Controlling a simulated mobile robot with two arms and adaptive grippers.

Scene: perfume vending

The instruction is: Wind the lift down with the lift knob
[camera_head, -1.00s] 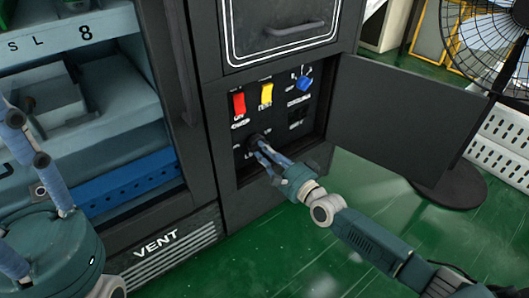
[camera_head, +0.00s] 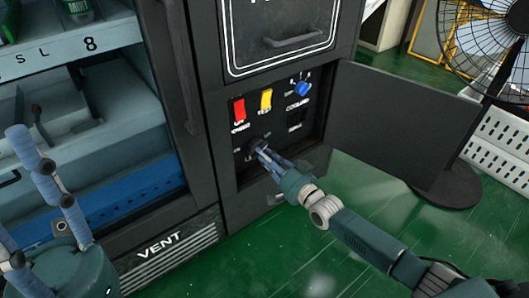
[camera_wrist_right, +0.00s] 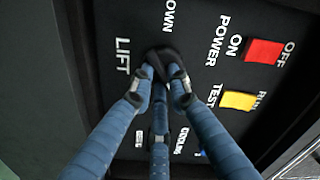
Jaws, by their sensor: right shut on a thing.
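The lift knob (camera_head: 257,145) is a small black knob low on the dark control panel of the vending machine. In the right wrist view the dark knob (camera_wrist_right: 165,57) sits between the printed words LIFT and DOWN. My right gripper (camera_head: 263,151) reaches it from the lower right, with its blue fingers closed around it; the fingertips (camera_wrist_right: 158,85) partly cover it. My left gripper (camera_head: 38,190) is at the lower left in front of the open cabinet, its fingers spread and empty.
The panel also carries a red switch (camera_head: 239,110), a yellow switch (camera_head: 265,99) and a blue knob (camera_head: 303,88). An open panel door (camera_head: 400,125) stands right of my right gripper. A fan (camera_head: 485,45) stands farther right. Green floor (camera_head: 270,255) is clear in front.

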